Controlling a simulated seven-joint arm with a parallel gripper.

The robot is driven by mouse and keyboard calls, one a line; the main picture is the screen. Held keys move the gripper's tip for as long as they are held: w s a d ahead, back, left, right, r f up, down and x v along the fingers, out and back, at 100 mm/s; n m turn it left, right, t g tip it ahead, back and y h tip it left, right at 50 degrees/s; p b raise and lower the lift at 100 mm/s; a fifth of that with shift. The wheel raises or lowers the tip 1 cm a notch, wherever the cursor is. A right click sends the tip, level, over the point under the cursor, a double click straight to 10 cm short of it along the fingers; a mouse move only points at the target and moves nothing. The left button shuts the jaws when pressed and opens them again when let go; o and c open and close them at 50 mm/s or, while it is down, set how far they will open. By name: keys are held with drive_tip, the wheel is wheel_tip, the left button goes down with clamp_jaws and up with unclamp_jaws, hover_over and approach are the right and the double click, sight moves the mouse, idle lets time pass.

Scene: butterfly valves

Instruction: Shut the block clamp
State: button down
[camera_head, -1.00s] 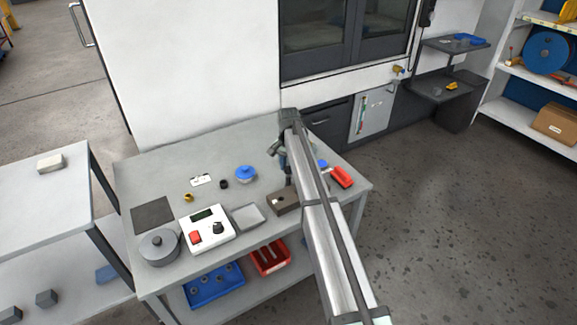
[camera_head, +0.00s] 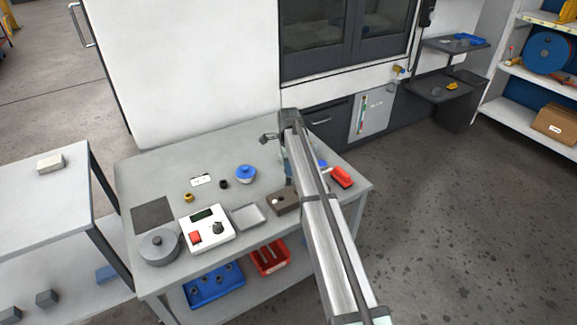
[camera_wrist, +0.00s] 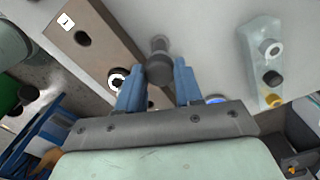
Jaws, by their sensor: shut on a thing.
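The block clamp (camera_head: 282,204) is a brown block near the front edge of the table, partly hidden by my arm in the head view. In the wrist view the brown block (camera_wrist: 95,45) runs diagonally at upper left, with a white numbered label and dark holes. My gripper (camera_wrist: 158,72) has its two blue fingers on either side of a dark rounded knob (camera_wrist: 158,68) and is shut on it. The knob is beside the block's edge; how it joins the block is hidden. In the head view my arm hides the fingers.
A grey tray (camera_head: 248,217) and a white control box (camera_head: 206,229) stand left of the block. A blue-lidded round item (camera_head: 245,174) is behind, and a red item (camera_head: 341,177) lies to the right. Blue (camera_head: 214,288) and red (camera_head: 270,257) bins sit below.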

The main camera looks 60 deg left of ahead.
drive_tip(key=shift+m, duration=1.1)
drive_tip(key=c, duration=0.7)
unclamp_jaws()
drive_tip(key=shift+c, duration=0.2)
wheel_tip(320, 180, up, 14)
drive_tip(key=shift+f, duration=0.1)
